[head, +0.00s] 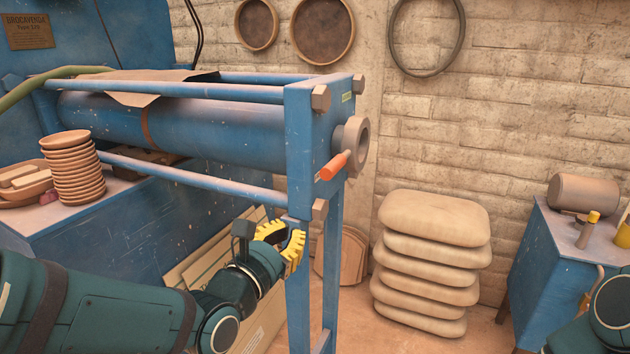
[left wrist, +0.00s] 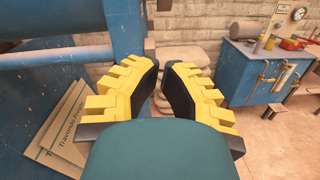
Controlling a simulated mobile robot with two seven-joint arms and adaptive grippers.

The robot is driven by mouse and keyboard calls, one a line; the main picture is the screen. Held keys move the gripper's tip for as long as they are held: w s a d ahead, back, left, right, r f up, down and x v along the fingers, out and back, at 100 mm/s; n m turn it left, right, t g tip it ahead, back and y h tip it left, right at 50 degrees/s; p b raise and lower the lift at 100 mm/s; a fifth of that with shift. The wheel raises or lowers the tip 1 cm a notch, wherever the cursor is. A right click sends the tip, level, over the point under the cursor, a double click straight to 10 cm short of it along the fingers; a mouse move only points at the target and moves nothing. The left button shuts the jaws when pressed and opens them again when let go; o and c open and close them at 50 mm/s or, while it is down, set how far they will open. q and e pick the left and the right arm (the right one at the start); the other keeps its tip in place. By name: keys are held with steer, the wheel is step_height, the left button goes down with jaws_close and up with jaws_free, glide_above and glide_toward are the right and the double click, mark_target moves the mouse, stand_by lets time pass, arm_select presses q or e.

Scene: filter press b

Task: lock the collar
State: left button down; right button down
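The collar (head: 352,146) is a thick grey ring on the end plate of the blue press. An orange handle (head: 335,166) sticks out from it, down and to the left. My left gripper (head: 287,234) has yellow ribbed fingers with dark pads. It is open and empty, below and left of the collar, beside the press's leg, and clear of the handle. In the left wrist view the left gripper (left wrist: 161,64) shows a narrow gap between its fingertips. The collar and handle are not seen there. Only part of my right arm shows at lower right; its gripper is out of view.
The press frame (head: 299,130) and its leg stand close to my left gripper. Stacked sacks (head: 432,262) stand on the floor to the right. A blue bench (head: 560,245) with a grey cylinder is at far right. Stacked brown discs (head: 72,170) are at left.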

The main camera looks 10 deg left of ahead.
arm_select(q)
steer(key=w+d+r+p, duration=0.2)
steer(key=w+r, duration=0.2)
steer(key=w, duration=0.4)
steer(key=shift+w+d, duration=0.3)
steer(key=shift+d, duration=0.1)
steer(key=shift+r+p, duration=0.2)
steer(key=shift+p, duration=0.15)
